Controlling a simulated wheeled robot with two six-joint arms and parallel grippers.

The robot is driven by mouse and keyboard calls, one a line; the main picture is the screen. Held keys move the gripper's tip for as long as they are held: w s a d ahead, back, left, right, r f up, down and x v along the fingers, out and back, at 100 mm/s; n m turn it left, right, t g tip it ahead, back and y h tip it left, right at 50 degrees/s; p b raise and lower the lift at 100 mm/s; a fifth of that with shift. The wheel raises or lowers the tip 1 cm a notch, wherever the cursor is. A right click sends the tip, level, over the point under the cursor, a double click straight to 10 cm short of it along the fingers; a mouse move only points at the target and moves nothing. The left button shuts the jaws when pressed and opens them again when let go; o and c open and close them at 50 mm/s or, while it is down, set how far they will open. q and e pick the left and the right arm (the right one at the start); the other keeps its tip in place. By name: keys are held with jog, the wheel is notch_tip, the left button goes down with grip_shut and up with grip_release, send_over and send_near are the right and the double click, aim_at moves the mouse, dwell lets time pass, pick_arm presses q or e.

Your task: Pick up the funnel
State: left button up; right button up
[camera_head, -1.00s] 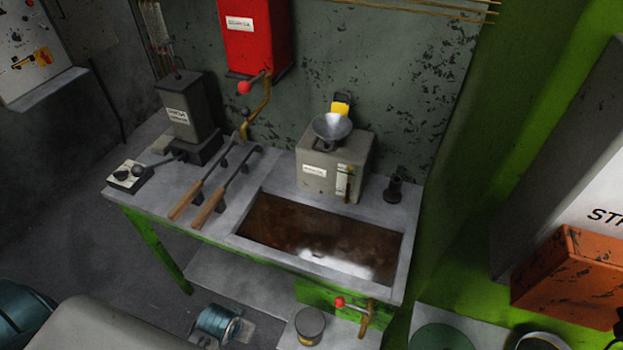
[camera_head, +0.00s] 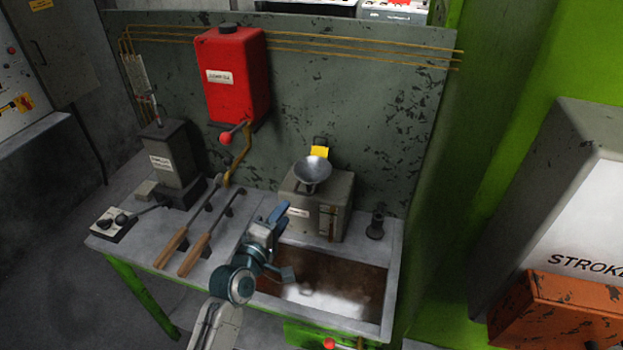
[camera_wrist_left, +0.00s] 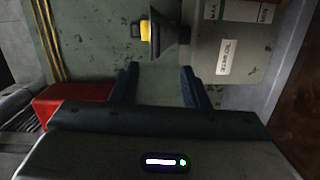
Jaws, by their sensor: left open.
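The funnel (camera_head: 313,171) is a grey metal cone, wide mouth up, on top of a grey labelled box (camera_head: 318,203) at the back of the bench. In the left wrist view the scene is turned sideways; the funnel (camera_wrist_left: 166,38) shows dark, between the box (camera_wrist_left: 228,45) and a yellow part (camera_wrist_left: 145,36). My left gripper (camera_head: 284,241) is open and empty, in front of the box and lower than the funnel. In the wrist view its fingers (camera_wrist_left: 158,80) are spread, with the funnel beyond them. My right gripper is not in view.
A brown-filled basin (camera_head: 335,291) lies below my left gripper. Two wooden-handled tools (camera_head: 183,249) lie to its left. A red tank (camera_head: 232,75) hangs on the back panel with a crank below. A small dark fitting (camera_head: 376,224) stands right of the box.

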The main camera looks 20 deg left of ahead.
aim_at(295, 192)
pick_arm(q)
jog(key=shift+n, duration=0.3)
jog(key=w, duration=0.2)
jog(key=w+p, duration=0.1)
jog(key=w, duration=0.3)
jog(key=shift+w+d+r+p, duration=0.1)
jog(key=shift+d+r+p, duration=0.15)
jog(key=shift+d+p, duration=0.15)
jog(key=shift+w+r, duration=0.1)
jog(key=shift+w, duration=0.2)
jog(key=w+p, duration=0.1)
jog(key=w, duration=0.2)
jog(key=shift+w+p, duration=0.15)
jog(key=shift+p, duration=0.15)
jog(key=shift+w+d+f, duration=0.15)
jog(key=shift+w+f, duration=0.1)
jog(key=shift+w, duration=0.35)
jog(key=shift+s+r, duration=0.15)
grip_shut()
